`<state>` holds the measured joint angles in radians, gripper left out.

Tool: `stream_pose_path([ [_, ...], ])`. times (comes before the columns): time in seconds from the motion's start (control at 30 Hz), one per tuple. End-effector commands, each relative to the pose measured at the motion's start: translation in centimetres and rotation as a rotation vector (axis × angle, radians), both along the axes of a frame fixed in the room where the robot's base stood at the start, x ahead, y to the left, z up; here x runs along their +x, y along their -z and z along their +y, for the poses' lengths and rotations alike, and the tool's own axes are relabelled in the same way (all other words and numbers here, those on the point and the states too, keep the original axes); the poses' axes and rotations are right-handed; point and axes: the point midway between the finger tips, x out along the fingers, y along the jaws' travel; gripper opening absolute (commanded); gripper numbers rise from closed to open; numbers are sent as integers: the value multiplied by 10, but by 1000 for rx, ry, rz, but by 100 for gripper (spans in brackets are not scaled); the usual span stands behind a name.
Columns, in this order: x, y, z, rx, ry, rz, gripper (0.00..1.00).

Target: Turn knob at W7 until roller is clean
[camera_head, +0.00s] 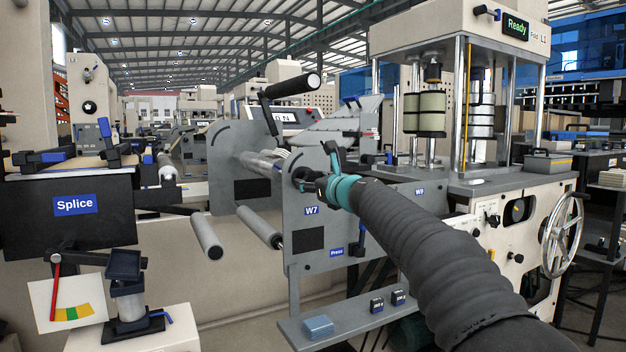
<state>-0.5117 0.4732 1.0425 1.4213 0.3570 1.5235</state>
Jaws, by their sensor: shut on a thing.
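The W7 label (312,210) is on a grey side plate (325,237) in the middle of the head view. A dark knob (299,174) sits on this plate just above the label. My gripper (308,182) is at the knob, its jaws shut on it; the arm and teal wrist come in from the right and hide part of the contact. A shiny roller (258,162) runs left from behind the plate at about knob height. Its surface is too small to judge for dirt.
Two grey rollers, one lower left (206,237) and one beside the plate (259,227), jut toward me. A black-handled lever (290,87) stands above. A shelf (350,325) holds a blue block (318,327) and small dark boxes. A handwheel (562,235) is at right.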

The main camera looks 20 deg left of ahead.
Motion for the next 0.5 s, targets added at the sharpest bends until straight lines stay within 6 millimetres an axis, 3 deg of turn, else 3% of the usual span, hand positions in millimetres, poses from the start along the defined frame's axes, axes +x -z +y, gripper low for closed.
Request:
stream_pose_path([
  [0.5,0,-1,0,270,1,315,24],
])
